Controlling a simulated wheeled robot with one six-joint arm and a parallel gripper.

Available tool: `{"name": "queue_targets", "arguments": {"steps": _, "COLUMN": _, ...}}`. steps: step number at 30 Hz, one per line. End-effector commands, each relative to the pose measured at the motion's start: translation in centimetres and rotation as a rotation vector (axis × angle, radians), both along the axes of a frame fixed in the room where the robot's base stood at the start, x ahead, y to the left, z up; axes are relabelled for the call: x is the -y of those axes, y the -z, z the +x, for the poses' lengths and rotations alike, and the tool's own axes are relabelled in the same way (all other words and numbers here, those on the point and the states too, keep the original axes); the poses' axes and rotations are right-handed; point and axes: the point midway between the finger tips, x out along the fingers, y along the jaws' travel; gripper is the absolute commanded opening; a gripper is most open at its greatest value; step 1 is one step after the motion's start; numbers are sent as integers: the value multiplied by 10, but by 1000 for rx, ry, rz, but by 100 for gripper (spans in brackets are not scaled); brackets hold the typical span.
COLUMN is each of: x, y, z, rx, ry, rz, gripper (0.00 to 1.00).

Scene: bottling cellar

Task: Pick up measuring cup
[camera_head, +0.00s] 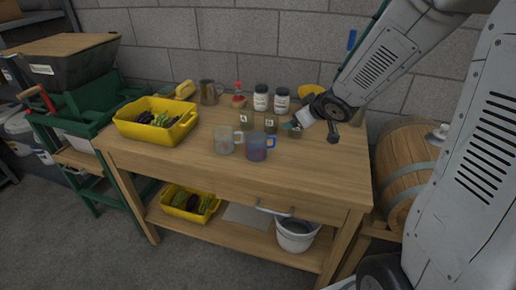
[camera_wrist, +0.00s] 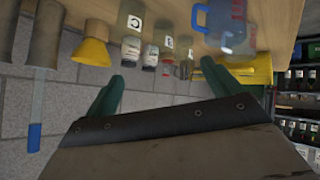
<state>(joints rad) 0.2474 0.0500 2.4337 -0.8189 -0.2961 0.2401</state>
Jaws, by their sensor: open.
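Two see-through cups stand side by side near the front middle of the table. One measuring cup (camera_head: 257,149) has a blue handle and looks bluish purple; the other cup (camera_head: 223,141) is clear with a pale handle. In the wrist view the blue-handled cup (camera_wrist: 222,18), with red markings, is at the top right, beyond my fingers. My gripper (camera_head: 291,128) is above the table, right of and behind the cups, apart from them. In the wrist view my gripper (camera_wrist: 163,84) has its green fingers spread with nothing held between them.
Small labelled jars (camera_head: 246,121) stand just behind the cups, near my gripper. White-lidded bottles (camera_head: 261,97), a metal jug (camera_head: 208,92) and a yellow funnel (camera_wrist: 93,48) line the back. A yellow crate (camera_head: 130,131) occupies the left. The table's front right (camera_head: 325,175) is clear.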

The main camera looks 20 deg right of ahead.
Motion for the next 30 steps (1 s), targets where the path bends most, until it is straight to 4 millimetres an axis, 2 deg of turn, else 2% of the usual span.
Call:
{"name": "queue_targets", "arguments": {"steps": 1, "x": -6, "y": 21, "z": 11, "rx": 21, "ry": -68, "rz": 42, "gripper": 90}}
{"name": "queue_targets", "arguments": {"steps": 3, "x": -19, "y": 40, "z": 20, "rx": 63, "ry": -167, "rz": 112, "gripper": 90}}
{"name": "queue_targets", "arguments": {"steps": 6, "x": -37, "y": 61, "z": 23, "rx": 106, "ry": -287, "rz": 221, "gripper": 90}}
{"name": "queue_targets", "arguments": {"steps": 9, "x": -51, "y": 74, "z": 21, "rx": 135, "ry": -370, "rz": 315, "gripper": 90}}
{"name": "queue_targets", "arguments": {"steps": 16, "x": -68, "y": 85, "z": 20, "rx": 159, "ry": -445, "rz": 410, "gripper": 90}}
{"name": "queue_targets", "arguments": {"steps": 30, "x": -111, "y": 100, "z": 60, "rx": 160, "ry": -447, "rz": 409, "gripper": 90}}
